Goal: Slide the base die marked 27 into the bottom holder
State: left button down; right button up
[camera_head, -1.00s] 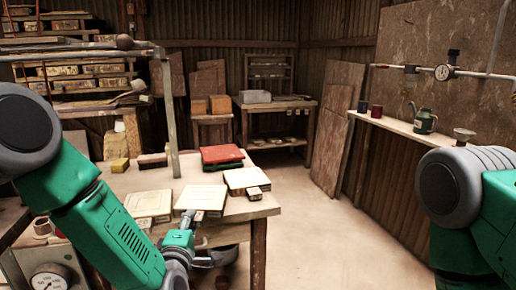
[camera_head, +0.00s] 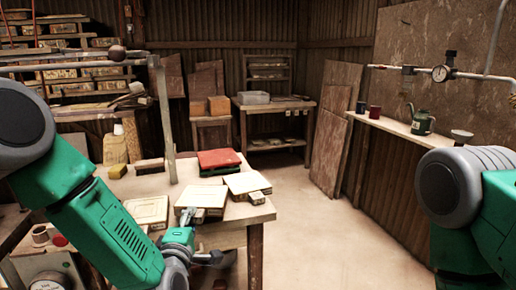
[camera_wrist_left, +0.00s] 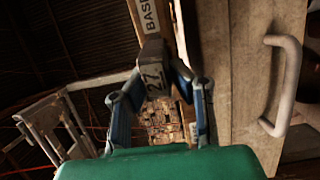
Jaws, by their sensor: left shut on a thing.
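My left gripper (camera_head: 188,222) is at the front edge of the wooden table, its arm coming in from the left. In the left wrist view its two fingers (camera_wrist_left: 160,88) are shut on the end block of the base die marked 27 (camera_wrist_left: 153,76). In the head view the cream, flat-topped die (camera_head: 203,196) in front of the gripper appears to be this one; whether it rests on the table is hard to tell. A pale label reading "BAS" (camera_wrist_left: 149,15), cut off, is just beyond. I cannot make out the bottom holder. My right gripper is out of view.
Similar cream blocks stand left (camera_head: 147,209) and right (camera_head: 243,184) of the die, close beside it. A red block (camera_head: 218,160) lies behind. A metal post (camera_head: 165,120) rises from the table. A curved handle (camera_wrist_left: 284,85) shows in the wrist view. The floor at right is clear.

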pick_arm(q)
jog(key=shift+d+r, duration=0.1)
jog(key=shift+r, duration=0.45)
jog(key=shift+a+r+p, duration=0.45)
jog(key=shift+r+p, duration=0.15)
jog(key=shift+d, duration=0.35)
jog(key=shift+a, duration=0.15)
